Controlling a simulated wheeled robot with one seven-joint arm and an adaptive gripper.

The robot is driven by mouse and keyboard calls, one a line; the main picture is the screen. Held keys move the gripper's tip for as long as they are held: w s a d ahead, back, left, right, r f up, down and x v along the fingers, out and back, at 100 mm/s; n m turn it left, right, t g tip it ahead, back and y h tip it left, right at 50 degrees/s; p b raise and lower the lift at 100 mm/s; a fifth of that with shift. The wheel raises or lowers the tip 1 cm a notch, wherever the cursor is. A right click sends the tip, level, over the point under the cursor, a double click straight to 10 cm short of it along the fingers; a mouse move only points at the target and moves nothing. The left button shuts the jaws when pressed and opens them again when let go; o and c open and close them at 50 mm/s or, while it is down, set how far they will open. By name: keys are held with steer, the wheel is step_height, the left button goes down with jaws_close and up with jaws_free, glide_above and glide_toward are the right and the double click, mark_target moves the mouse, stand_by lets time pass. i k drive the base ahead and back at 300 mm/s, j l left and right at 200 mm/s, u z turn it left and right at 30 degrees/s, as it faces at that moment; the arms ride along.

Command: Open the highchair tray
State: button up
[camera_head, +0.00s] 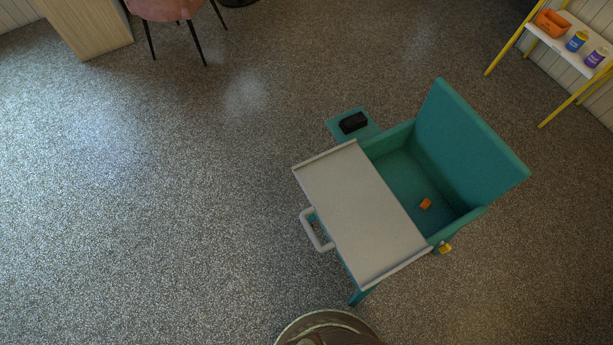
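A teal highchair (468,140) stands right of centre, its tall back to the right and its seat partly open to view. Its flat white tray (360,212) lies across the front of the seat. A light grey loop handle (313,233) sticks out from the tray's left edge. A gap shows between the tray and the seat back, with a small orange block (425,204) on the seat. My gripper's fingers are not visible; only a rounded dark part shows at the bottom edge, and I cannot tell which part it is.
A black object (352,122) rests on a teal side shelf (339,130) beside the highchair. A yellow-framed shelf (571,45) holds an orange bin and containers at upper right. A pink chair (166,9) and wooden cabinet (88,27) stand at upper left. The speckled floor on the left is clear.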

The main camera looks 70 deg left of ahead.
mark_target(375, 238)
steer(key=u, duration=2.5)
steer(key=i+u, duration=0.1)
steer(key=u, duration=0.55)
